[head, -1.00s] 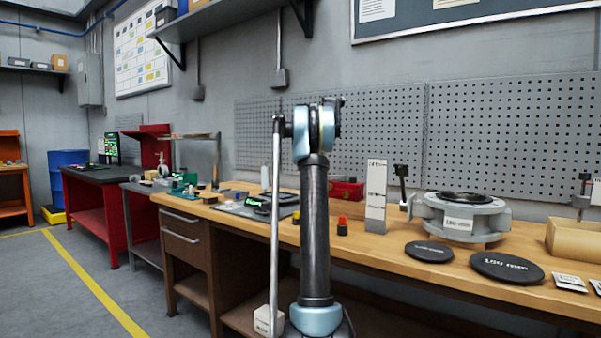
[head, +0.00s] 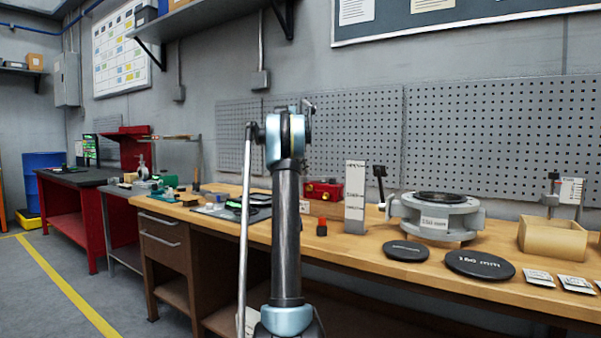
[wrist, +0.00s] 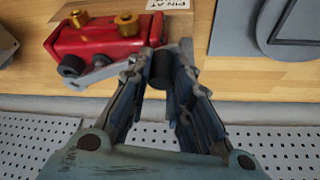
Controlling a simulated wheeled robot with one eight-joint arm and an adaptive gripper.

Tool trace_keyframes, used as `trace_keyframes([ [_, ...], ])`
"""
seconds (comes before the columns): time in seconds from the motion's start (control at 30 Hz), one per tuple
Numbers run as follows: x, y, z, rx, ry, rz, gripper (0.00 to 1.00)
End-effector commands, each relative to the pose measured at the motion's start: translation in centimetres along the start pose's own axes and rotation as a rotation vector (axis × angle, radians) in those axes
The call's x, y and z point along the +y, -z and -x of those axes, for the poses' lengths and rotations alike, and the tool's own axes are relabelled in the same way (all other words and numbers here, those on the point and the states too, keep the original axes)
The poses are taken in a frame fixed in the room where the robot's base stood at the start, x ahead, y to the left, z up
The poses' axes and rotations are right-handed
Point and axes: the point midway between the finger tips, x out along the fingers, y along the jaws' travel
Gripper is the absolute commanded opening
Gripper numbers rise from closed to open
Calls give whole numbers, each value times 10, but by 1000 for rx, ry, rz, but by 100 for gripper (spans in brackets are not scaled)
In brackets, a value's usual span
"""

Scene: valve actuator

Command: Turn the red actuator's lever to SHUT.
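The red actuator (wrist: 100,38) lies at the upper left of the wrist view, with brass fittings on top and a dark round fitting at its left end. Its grey lever (wrist: 95,76) runs along its near side toward my fingers. A black knob (wrist: 162,70) stands at the lever's right part. My gripper (wrist: 161,66) has its two fingers drawn in on either side of this knob, and they appear to touch it. In the head view the red actuator (head: 323,190) sits on the bench behind my arm, and my fingers are hidden.
A white card (wrist: 170,4) reading "PIN AT" lies beside the actuator. A pegboard (head: 350,140) closes the back.

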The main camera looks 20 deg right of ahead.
Motion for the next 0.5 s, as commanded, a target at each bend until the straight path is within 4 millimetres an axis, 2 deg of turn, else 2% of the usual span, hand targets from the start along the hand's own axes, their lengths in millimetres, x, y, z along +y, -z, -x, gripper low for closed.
trace_keyframes([
  [0.03, -5, -4, -1, -5, 7, 3, 30],
  [0.07, -5, -4, -1, -5, 7, 3, 37],
  [0.1, -4, -4, 0, -4, 6, 3, 39],
  [0.5, -1, -1, 6, -2, 2, 0, 39],
])
